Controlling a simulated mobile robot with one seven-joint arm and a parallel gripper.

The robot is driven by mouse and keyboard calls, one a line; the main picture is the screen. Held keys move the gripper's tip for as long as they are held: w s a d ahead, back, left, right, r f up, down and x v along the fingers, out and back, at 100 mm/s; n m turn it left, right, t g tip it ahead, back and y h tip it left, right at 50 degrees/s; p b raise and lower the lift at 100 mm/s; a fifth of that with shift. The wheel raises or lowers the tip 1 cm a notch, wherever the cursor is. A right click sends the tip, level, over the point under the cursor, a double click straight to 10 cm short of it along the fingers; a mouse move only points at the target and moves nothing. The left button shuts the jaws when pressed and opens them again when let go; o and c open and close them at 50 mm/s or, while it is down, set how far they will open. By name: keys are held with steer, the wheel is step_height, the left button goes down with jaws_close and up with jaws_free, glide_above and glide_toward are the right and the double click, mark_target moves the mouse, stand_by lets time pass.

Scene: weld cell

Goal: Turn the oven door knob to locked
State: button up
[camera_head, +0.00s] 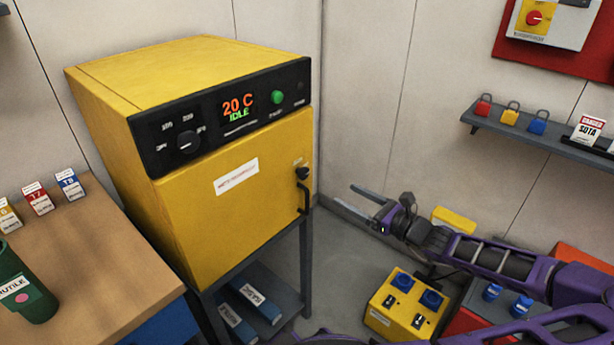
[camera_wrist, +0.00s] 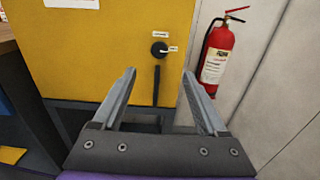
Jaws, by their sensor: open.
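The oven (camera_head: 240,205) is a yellow cabinet on a dark stand, with a black panel reading 20 C and IDLE. Its door knob (camera_head: 302,173) is small and black, near the right edge of the closed door, just above the black handle (camera_head: 304,198). In the wrist view, the knob (camera_wrist: 159,49) has a small label above left and one at its right; their text is too small to read. My gripper (camera_head: 369,193) is open and empty, to the right of the oven and apart from it. In the wrist view, my gripper's fingers (camera_wrist: 158,82) point toward the door below the knob.
A red fire extinguisher (camera_wrist: 214,60) hangs right of the oven, close to my right finger in the picture. A wooden bench (camera_head: 90,255) stands left. A yellow box with blue sockets (camera_head: 402,306) is on the floor below my arm. A shelf with padlocks (camera_head: 540,130) is at right.

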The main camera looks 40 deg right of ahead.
mark_target(306, 174)
steer(key=w, duration=0.4)
steer(key=w+a, duration=0.1)
steer(key=w, duration=0.4)
steer(key=w+b, duration=0.1)
steer(key=w, duration=0.4)
steer(key=shift+a, duration=0.15)
jaws_close()
